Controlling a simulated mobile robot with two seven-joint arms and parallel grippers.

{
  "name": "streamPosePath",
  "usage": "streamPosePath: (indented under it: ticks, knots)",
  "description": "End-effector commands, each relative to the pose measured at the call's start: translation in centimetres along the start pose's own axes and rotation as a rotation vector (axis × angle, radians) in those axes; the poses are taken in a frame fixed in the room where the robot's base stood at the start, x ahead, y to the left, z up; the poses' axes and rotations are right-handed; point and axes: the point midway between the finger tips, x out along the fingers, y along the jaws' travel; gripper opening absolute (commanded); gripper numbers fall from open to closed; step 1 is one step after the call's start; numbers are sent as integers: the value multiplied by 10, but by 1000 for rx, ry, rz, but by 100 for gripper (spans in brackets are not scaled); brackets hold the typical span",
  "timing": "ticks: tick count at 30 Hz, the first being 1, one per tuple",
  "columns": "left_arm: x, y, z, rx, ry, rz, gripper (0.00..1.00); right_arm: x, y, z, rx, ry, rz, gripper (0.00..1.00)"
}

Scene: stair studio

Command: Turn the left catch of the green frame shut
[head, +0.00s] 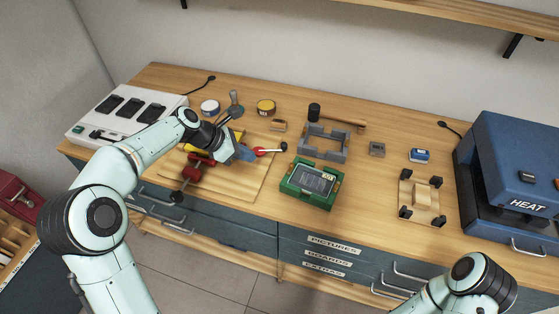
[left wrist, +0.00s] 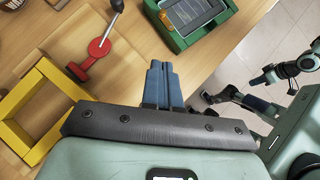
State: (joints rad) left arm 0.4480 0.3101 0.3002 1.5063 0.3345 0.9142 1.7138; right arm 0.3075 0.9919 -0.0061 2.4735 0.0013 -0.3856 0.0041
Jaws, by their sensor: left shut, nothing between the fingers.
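The green frame (head: 322,204) lies on the bench right of my left gripper, with a dark, glassy panel (head: 313,179) inside it. It also shows at the top of the left wrist view (left wrist: 179,42), partly cut off. My right arm enters at the bottom right of the head view. Its gripper is outside that view and too small to read in the wrist view.
A red lever (left wrist: 100,47) lies beside my left gripper, with a yellow frame (left wrist: 42,100) left of it. A grey frame (head: 322,145) stands behind the green one. A wooden fixture (head: 425,197) and blue heat press (head: 505,165) are to the right.

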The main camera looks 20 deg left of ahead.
Motion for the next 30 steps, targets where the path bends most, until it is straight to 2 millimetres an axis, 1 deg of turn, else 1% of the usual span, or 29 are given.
streamPosePath:
  ticks: [5,8,12,18,19,22,27,30]
  knots:
    - [15,-1,0,1,0,-5,0,0,0,0,0,0,0,0]
    - [33,-1,0,0,0,-6,0,1,0,0,0,0,0,0]
    - [64,-1,0,1,0,-7,0,0,0,0,0,0,0,0]
    - [105,-1,1,2,-1,-5,0,-2,-1,-1,-1,2,-1,0]
    - [107,-1,7,4,-2,-4,0,-5,-3,-3,-2,4,-1,0]
    - [117,0,18,4,-2,-2,0,-10,-5,-5,-3,8,-3,0]
    - [128,0,26,2,0,-1,0,-14,-8,-8,-4,11,-4,0]
    - [130,0,27,1,0,-1,0,-14,-8,-8,-4,12,-4,0]
